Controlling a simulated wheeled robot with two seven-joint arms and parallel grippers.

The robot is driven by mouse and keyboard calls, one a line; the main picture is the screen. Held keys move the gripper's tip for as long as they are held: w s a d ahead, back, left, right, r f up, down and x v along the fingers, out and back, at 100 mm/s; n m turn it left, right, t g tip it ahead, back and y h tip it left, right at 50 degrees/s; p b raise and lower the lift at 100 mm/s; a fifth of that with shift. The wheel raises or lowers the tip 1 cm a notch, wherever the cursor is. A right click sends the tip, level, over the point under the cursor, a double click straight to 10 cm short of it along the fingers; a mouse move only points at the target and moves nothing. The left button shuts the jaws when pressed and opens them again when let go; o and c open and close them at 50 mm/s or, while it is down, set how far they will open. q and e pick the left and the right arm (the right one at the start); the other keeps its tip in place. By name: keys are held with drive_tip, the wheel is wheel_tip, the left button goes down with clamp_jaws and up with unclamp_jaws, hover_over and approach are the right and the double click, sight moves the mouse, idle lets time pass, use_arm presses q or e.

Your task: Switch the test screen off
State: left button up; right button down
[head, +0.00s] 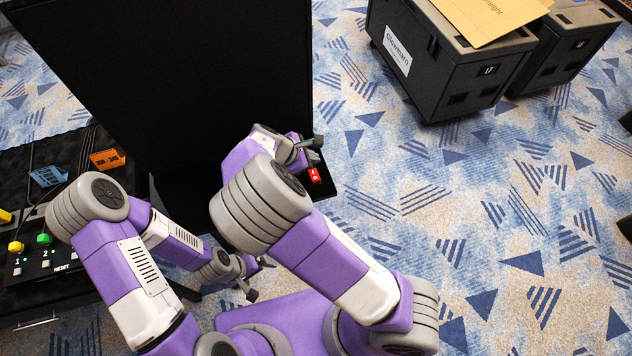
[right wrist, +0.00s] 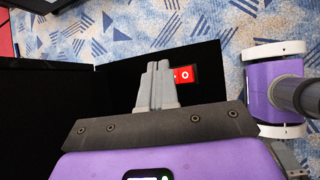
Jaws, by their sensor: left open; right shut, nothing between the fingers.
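A red rocker switch (head: 315,175) with white marks sits at the right end of a black ledge at the foot of a tall black panel (head: 170,70). In the right wrist view the switch (right wrist: 185,75) shows a white O, and its left part is hidden by my fingers. My right gripper (head: 316,148) is shut and empty, close beside the switch; its fingertips (right wrist: 158,66) overlap the switch's edge in that view. I cannot tell whether they touch it. My left gripper (head: 256,280) is open and empty, low in front of the panel. No lit picture shows on the panel.
A black control table (head: 30,295) with coloured knobs, a RESET label, a blue card (head: 48,176) and an orange card (head: 108,159) stands at left. Dark cases (head: 440,75) with a cardboard sheet (head: 490,18) stand at upper right. The patterned carpet at right is free.

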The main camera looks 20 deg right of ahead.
sight(313, 177)
drive_tip(key=shift+s+f+b, duration=0.15)
drive_tip(key=shift+f+b, duration=0.25)
drive_tip(key=shift+f, duration=0.55)
use_arm(q)
drive_tip(key=shift+f+b, duration=0.5)
drive_tip(key=shift+f, duration=0.9)
use_arm(e)
drive_tip(key=shift+s+f, duration=0.25)
drive_tip(key=shift+f, duration=0.3)
drive_tip(key=shift+s+f, duration=0.2)
drive_tip(key=shift+f, duration=0.3)
use_arm(q)
drive_tip(key=shift+f, duration=0.1)
use_arm(e)
drive_tip(key=shift+s+f, duration=0.15)
drive_tip(key=shift+f, duration=0.25)
use_arm(q)
drive_tip(key=shift+f+b, duration=0.2)
drive_tip(key=shift+b, duration=0.1)
use_arm(e)
drive_tip(key=shift+s+f, duration=0.15)
drive_tip(key=shift+f, duration=0.2)
use_arm(q)
drive_tip(key=shift+r, duration=0.1)
drive_tip(key=shift+r+p, duration=0.75)
drive_tip(key=shift+p, duration=0.05)
use_arm(e)
drive_tip(key=shift+w+r, duration=0.3)
drive_tip(key=shift+r, duration=0.5)
